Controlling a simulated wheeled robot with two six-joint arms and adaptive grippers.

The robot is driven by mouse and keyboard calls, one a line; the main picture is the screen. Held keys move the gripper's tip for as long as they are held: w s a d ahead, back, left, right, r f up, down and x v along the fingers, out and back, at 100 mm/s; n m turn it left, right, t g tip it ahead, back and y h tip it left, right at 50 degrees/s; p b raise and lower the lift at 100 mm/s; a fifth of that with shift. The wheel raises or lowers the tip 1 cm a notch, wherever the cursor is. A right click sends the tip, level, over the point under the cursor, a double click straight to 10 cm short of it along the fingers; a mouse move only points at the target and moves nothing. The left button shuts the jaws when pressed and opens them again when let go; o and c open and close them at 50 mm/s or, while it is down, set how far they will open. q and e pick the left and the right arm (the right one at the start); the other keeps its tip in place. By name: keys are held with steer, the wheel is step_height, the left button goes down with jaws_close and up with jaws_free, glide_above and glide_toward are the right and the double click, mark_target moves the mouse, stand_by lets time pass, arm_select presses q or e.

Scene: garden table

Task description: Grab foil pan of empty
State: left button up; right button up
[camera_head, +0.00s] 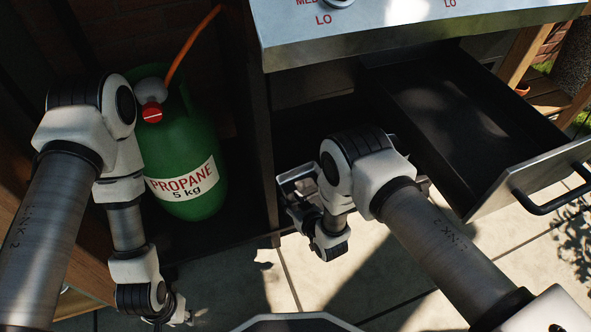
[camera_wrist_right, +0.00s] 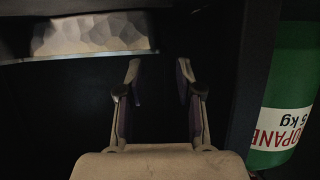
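A pale, crinkled metallic piece that looks like the foil pan (camera_wrist_right: 90,34) shows at the upper left of the right wrist view, in a dark space. My right gripper (camera_head: 292,190) is in front of the dark opening under the grill, left of the open drawer. In the right wrist view its two fingers (camera_wrist_right: 160,80) are apart with nothing between them, and the pan is ahead and to their left, not touching. My left gripper (camera_head: 170,312) is low at the left, mostly hidden by its own arm.
A green propane bottle (camera_head: 186,160) with an orange hose stands in the left compartment; it also shows at the right of the wrist view (camera_wrist_right: 297,75). A dark upright post (camera_head: 262,160) separates it from my right gripper. The pulled-out drawer (camera_head: 470,115) looks empty.

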steer(key=b+x, duration=0.1)
steer(key=x, duration=0.1)
steer(key=b+x, duration=0.4)
steer(key=shift+w+a+f, duration=0.1)
steer(key=shift+w+f, duration=0.05)
steer(key=shift+f, duration=0.25)
steer(key=shift+w+a, duration=0.15)
steer(key=shift+w, duration=0.2)
steer(key=shift+r, duration=0.2)
jaws_close()
